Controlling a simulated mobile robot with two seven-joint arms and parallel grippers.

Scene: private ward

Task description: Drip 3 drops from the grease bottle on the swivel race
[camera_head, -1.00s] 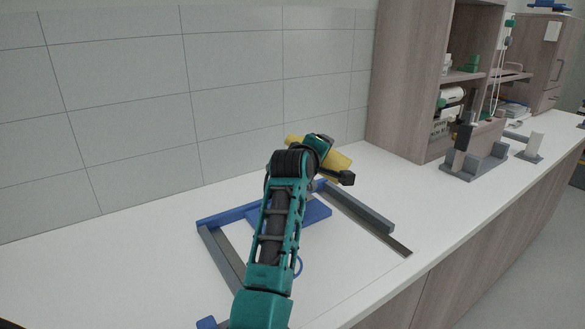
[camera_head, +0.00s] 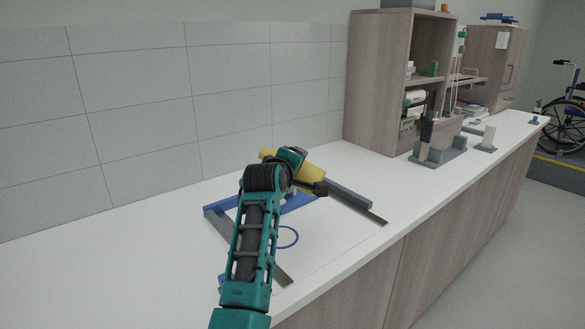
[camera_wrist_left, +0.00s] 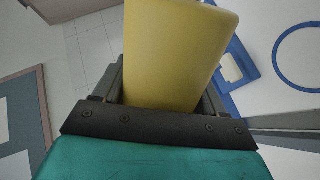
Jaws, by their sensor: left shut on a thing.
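My left gripper (camera_head: 300,168) is shut on a yellow bottle (camera_head: 314,173), which I take to be the grease bottle. The bottle lies strongly tilted above the counter, its two ends sticking out either side of the gripper. In the left wrist view the bottle (camera_wrist_left: 180,50) fills the space between the jaws (camera_wrist_left: 160,95); its tip is out of frame. A thin blue ring (camera_head: 289,237), possibly the swivel race, lies on the counter beside my forearm, partly hidden by it. It also shows in the left wrist view (camera_wrist_left: 278,60), apart from the bottle. My right gripper is not in view.
A blue frame (camera_head: 218,207) with grey rails (camera_head: 350,193) lies under and around my arm. A wooden shelf unit (camera_head: 376,80) backs the counter (camera_head: 120,265), which is clear at left.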

